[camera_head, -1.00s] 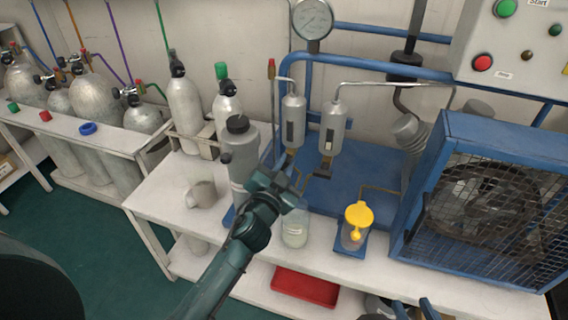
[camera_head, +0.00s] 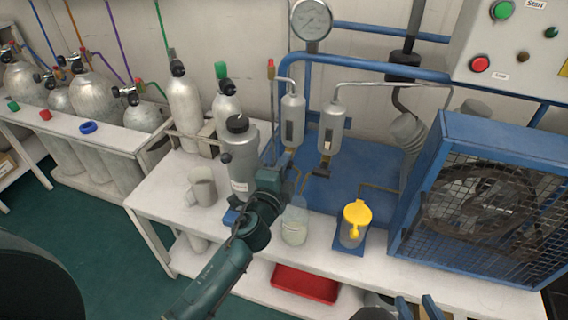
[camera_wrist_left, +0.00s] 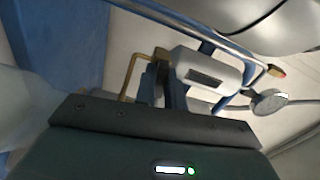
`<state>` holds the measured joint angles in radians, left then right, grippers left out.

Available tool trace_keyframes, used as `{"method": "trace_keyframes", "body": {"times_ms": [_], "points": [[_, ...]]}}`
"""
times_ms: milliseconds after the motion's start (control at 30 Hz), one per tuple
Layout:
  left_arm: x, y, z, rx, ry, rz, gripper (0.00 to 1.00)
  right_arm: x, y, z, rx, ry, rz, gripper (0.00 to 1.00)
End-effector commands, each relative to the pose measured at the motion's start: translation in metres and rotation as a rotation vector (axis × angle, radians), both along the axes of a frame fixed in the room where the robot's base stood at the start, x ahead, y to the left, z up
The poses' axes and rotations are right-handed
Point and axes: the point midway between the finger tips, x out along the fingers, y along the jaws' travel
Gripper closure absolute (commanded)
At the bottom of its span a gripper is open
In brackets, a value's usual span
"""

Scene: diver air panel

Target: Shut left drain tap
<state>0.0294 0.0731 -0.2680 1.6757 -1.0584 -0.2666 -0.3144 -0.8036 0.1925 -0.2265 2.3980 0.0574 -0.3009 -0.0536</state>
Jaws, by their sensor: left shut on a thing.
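The left drain tap is a small brass fitting under the left grey separator cylinder (camera_head: 292,122); its handle is mostly hidden by my left gripper (camera_head: 284,166). That gripper is shut on the tap handle, just below the cylinder. In the left wrist view, the gripper's fingers (camera_wrist_left: 166,88) close right beside the cylinder (camera_wrist_left: 205,72), with a bent brass pipe (camera_wrist_left: 128,78) to the left. The handle's exact angle cannot be told. The right drain tap (camera_head: 323,165), brass with a dark lever, sits under the right cylinder (camera_head: 333,128). My right gripper (camera_head: 416,308) shows two separated fingertips at the bottom edge.
A clear jar (camera_head: 294,226) stands just below my left gripper. A yellow-lidded cup (camera_head: 355,228) is right of it. A grey bottle (camera_head: 240,160) and a mug (camera_head: 203,188) stand left. A blue caged fan (camera_head: 480,200) fills the right. A red tray (camera_head: 305,284) lies below.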

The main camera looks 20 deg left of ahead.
Motion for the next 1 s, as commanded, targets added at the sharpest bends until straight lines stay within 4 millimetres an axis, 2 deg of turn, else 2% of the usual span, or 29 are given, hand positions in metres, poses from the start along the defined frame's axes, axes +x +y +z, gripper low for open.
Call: {"method": "trace_keyframes", "body": {"times_ms": [333, 867, 900, 1000], "points": [[0.001, -0.0002, 0.0019, 0.13, -0.009, 0.0, 1.0, -0.0008, -0.0007, 0.0015, 0.004, 0.001, -0.003, 0.67], [0.001, 0.0, 0.0021, 0.152, -0.01, 0.0, 1.0, -0.001, -0.001, 0.0015, 0.004, 0.003, -0.005, 0.67], [0.001, -0.0001, 0.0021, 0.152, -0.01, 0.0, 0.85, -0.0011, -0.001, 0.0014, 0.004, 0.003, -0.005, 0.67], [0.0008, 0.0, 0.0017, 0.151, -0.009, 0.0, 0.77, -0.0011, -0.0009, 0.0014, 0.004, 0.003, -0.005, 0.67]]}}
